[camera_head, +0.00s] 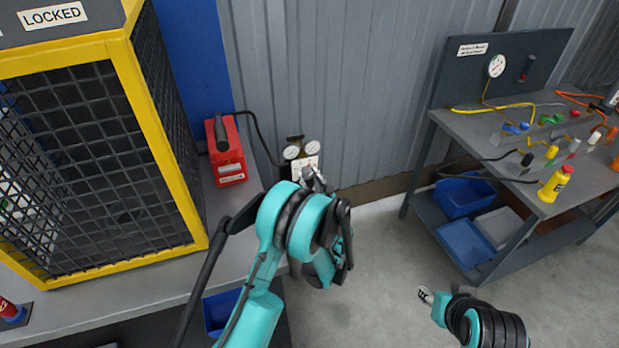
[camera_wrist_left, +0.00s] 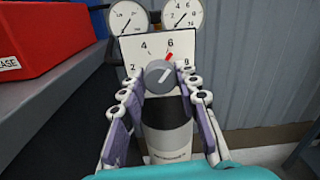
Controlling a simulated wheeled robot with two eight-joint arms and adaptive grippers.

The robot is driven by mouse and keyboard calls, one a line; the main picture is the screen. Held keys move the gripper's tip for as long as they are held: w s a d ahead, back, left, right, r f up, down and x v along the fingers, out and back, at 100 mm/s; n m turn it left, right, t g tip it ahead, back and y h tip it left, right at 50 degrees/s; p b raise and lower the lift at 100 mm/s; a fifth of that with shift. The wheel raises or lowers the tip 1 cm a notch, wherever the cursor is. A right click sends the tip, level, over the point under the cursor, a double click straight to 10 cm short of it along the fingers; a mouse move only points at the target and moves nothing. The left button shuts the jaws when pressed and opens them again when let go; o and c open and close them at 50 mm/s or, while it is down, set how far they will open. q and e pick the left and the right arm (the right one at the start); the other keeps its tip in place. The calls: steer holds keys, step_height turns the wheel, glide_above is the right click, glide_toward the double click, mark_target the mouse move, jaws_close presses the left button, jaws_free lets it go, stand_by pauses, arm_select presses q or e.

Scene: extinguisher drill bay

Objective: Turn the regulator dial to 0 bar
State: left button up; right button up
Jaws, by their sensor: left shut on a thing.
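The regulator has a white scale plate (camera_wrist_left: 128,48) marked 2, 4, 6 and 8. Its grey round dial (camera_wrist_left: 160,76) carries a light line pointing up and right, close to a red mark near 6. My left gripper (camera_wrist_left: 160,82) has its fingers on both sides of the dial and is shut on it. In the head view the left gripper (camera_head: 314,182) is at the regulator (camera_head: 304,166), hiding much of it. My right gripper (camera_head: 425,295) hangs low over the floor, away from the regulator; its finger opening is too small to read.
Two gauges (camera_head: 291,152) sit above the plate. A red case (camera_head: 226,150) stands left of the regulator, beside a yellow-framed mesh cage (camera_head: 170,165). A grey workbench (camera_head: 480,130) with bottles and cables stands right, with blue bins below. Floor between is clear.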

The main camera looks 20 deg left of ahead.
arm_select(q)
steer(key=n, duration=0.4)
steer(key=shift+n, duration=0.3)
steer(key=n, duration=0.3)
steer(key=shift+n, duration=0.3)
steer(key=n, duration=0.4)
steer(key=shift+n, duration=0.3)
steer(key=n, duration=1.3)
steer(key=shift+n, duration=0.3)
steer(key=n, duration=0.4)
steer(key=shift+n, duration=2)
